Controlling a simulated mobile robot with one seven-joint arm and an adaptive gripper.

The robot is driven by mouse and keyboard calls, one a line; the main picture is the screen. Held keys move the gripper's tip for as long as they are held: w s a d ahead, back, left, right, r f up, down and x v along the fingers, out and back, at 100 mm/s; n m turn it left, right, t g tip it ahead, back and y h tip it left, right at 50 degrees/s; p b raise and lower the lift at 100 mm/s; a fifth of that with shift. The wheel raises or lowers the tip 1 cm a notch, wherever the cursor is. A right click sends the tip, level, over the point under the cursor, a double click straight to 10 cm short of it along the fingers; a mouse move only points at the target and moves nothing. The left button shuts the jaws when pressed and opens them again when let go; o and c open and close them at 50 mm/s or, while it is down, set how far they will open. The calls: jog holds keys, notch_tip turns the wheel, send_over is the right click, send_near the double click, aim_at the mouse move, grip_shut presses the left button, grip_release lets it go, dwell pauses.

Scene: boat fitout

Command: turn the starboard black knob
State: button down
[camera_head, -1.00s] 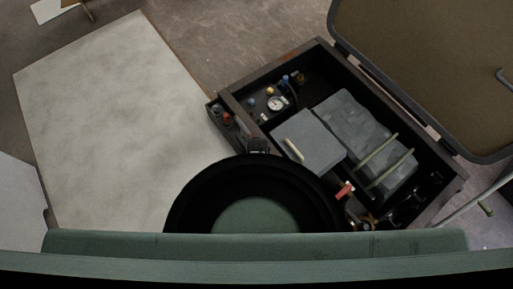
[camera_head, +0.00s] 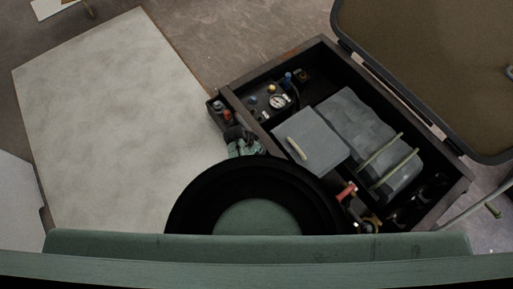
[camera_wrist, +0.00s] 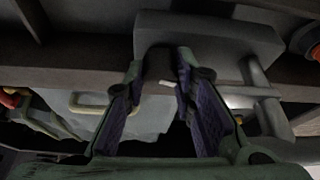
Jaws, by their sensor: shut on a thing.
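The black knob (camera_wrist: 160,65) shows in the wrist view, dark and round, with a small white mark at its near edge. It stands on a grey block (camera_wrist: 207,35) by a dark wooden edge. My gripper (camera_wrist: 168,75) has its two purple-padded fingers on either side of the knob and is shut on it. In the head view my gripper (camera_head: 240,138) is a small greenish shape at the left outer side of the open box. The knob between the fingers is hard to make out there.
The dark open box (camera_head: 318,52) holds a gauge (camera_head: 277,101), small coloured fittings, a grey-lidded case (camera_head: 311,139) and a lumpy grey block (camera_head: 368,125). A red knob (camera_head: 227,115) sits close to my gripper. A pale board (camera_head: 110,110) lies clear at left.

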jog(key=shift+m+g+b, duration=0.3)
jog(key=shift+m+b, duration=0.05)
jog(key=shift+m, duration=0.45)
jog(key=c, duration=1.3)
grip_release()
jog(key=shift+c, duration=0.2)
jog(key=shift+w, duration=0.1)
jog(key=shift+r, duration=0.1)
